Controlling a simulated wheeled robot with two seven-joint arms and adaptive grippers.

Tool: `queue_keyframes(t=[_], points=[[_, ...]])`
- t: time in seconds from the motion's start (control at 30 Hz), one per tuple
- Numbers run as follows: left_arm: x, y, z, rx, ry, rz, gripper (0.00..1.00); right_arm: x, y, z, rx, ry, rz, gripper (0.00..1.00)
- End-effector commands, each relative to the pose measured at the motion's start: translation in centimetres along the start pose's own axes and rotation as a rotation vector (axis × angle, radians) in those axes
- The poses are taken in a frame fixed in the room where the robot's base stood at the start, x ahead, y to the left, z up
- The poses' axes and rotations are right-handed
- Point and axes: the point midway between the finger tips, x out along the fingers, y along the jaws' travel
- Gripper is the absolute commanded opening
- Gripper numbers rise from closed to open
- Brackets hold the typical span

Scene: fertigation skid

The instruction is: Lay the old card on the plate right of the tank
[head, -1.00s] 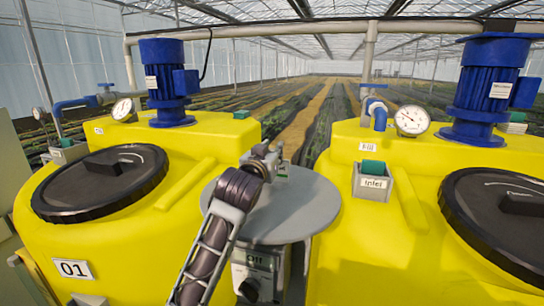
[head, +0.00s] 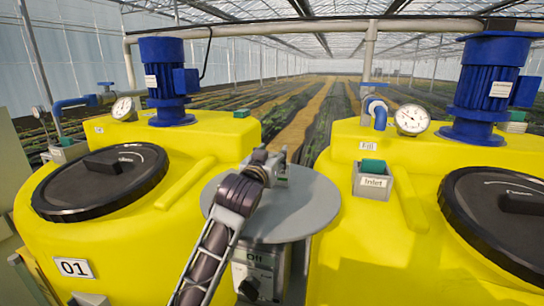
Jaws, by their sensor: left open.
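My left gripper (head: 272,160) is open above the far part of the round grey plate (head: 310,212), which lies between the two yellow tanks. The left tank (head: 120,240) bears the label 01, and the plate is to its right. A small grey piece with green on it (head: 281,179) shows just under the fingers; the gripper partly hides it. I cannot tell whether it is the old card, or whether the fingers touch it. My right gripper is not in view.
A grey Inlet holder with a green top (head: 372,180) stands on the right tank (head: 370,240). Black lids (head: 100,183), blue motors (head: 166,85) and a gauge (head: 411,119) rise around. A control box marked Off (head: 258,275) is below the plate. The plate's right part is clear.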

Motion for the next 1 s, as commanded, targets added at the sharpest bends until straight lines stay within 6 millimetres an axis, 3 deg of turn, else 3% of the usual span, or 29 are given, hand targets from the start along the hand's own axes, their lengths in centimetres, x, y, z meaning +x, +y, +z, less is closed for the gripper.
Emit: queue_keyframes(t=[0.47,1.0], points=[[-0.9,0.0,-0.2,0.0,0.0,0.0,0.49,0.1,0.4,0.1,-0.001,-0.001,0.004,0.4],[-6.3,0.0,-0.1,-0.001,0.0,0.0,0.49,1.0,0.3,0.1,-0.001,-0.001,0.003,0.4]])
